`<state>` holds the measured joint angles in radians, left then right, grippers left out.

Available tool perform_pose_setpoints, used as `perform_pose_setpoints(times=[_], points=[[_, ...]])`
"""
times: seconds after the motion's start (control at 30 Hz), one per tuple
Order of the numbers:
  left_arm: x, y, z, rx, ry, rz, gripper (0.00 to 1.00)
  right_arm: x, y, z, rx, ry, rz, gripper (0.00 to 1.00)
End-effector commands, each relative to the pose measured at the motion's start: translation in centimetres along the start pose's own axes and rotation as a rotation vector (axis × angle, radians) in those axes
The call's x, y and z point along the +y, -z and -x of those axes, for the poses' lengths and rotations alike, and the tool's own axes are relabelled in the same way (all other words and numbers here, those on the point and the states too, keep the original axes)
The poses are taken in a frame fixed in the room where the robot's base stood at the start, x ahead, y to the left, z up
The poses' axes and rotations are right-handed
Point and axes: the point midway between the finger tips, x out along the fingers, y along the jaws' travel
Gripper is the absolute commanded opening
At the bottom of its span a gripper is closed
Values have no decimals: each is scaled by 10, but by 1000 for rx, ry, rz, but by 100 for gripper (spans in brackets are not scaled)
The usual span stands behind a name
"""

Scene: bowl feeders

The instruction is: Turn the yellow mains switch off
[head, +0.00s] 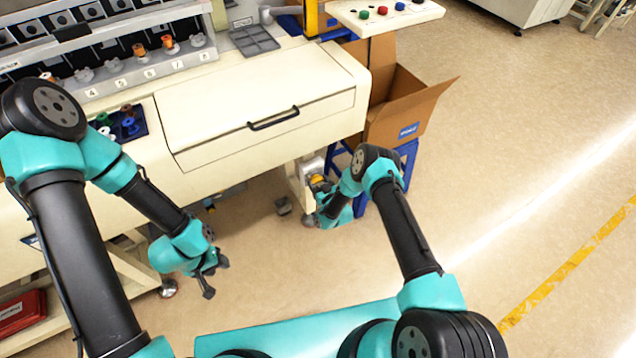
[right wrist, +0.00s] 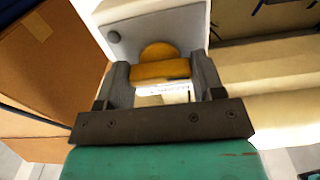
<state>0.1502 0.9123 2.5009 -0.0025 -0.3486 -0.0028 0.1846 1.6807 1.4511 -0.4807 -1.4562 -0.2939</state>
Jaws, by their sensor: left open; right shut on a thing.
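The yellow mains switch (right wrist: 160,68) has a round base and a bar-shaped handle. It sits on a pale box (right wrist: 190,28) in the right wrist view. My right gripper (right wrist: 163,82) has its fingers on both sides of the handle and is shut on it. The handle lies roughly crosswise between the fingers. In the head view the switch (head: 317,179) is small, low by the machine's leg and partly hidden by my right gripper (head: 318,205). My left gripper (head: 210,278) is open and empty, hanging over the floor in front of the machine.
A cardboard box (head: 412,100) on a blue stand (head: 408,158) is close to the right of my right gripper. The machine's drawer front (head: 262,112) with a black handle is above. A red case (head: 22,312) lies at lower left. The floor at right is clear.

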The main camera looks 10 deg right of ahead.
Motion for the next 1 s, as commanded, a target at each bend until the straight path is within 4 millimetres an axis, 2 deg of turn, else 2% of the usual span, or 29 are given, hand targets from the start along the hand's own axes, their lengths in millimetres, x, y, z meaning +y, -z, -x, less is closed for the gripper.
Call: perform_pose_setpoints(times=[0.57,0.6,0.87,1.0], points=[[0,0,0,0,0,0,43,0,0,0,-1,0,52,38],[0,0,0,0,0,0,43,0,0,0,-1,0,52,63],[0,0,0,0,0,0,43,0,0,0,0,0,51,87],[0,0,0,0,0,0,43,0,0,0,0,0,51,87]])
